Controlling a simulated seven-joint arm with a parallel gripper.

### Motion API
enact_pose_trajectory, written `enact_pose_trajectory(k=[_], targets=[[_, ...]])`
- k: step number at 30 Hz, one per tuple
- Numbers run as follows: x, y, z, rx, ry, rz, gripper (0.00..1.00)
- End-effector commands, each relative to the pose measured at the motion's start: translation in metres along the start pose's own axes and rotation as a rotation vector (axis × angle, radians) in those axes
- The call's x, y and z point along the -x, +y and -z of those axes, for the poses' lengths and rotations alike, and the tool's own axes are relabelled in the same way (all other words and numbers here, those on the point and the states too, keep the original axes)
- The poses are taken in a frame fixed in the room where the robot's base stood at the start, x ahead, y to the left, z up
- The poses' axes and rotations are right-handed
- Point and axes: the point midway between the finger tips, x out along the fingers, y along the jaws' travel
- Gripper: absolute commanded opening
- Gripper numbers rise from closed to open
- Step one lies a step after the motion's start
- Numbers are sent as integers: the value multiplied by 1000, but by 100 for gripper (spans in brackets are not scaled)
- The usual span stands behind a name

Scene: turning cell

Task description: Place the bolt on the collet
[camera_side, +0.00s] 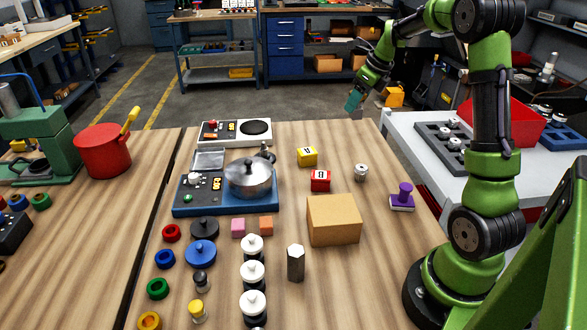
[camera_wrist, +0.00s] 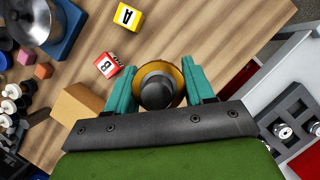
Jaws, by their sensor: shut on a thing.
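My gripper (camera_side: 354,101) is raised above the far right part of the table, its teal fingers close together in the side view. In the wrist view the fingers (camera_wrist: 161,92) are on either side of a dark grey round-topped piece with an orange-yellow rim (camera_wrist: 174,74). It is held between them; I cannot tell for sure that it is the bolt. A small silver round piece (camera_side: 360,172), possibly the collet, stands upright on the table right of the red block. In the wrist view I cannot make it out; the held piece or gripper may hide it.
A red block B (camera_side: 320,181), yellow block A (camera_side: 307,157) and tan box (camera_side: 333,220) stand left of the silver piece. A hex post (camera_side: 296,262) stands in front. A grey tray (camera_side: 432,130) holds silver parts.

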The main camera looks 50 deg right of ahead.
Motion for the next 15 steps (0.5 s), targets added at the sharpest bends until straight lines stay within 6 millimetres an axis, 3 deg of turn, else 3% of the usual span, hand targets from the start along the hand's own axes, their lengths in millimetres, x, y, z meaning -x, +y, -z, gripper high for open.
enact_pose_trajectory(k=[6, 11, 15], targets=[[3, 38, 43, -28, -2, 13, 3], [-5, 47, 62, -45, -1, 20, 3], [-23, 48, 73, -55, 3, 21, 3]])
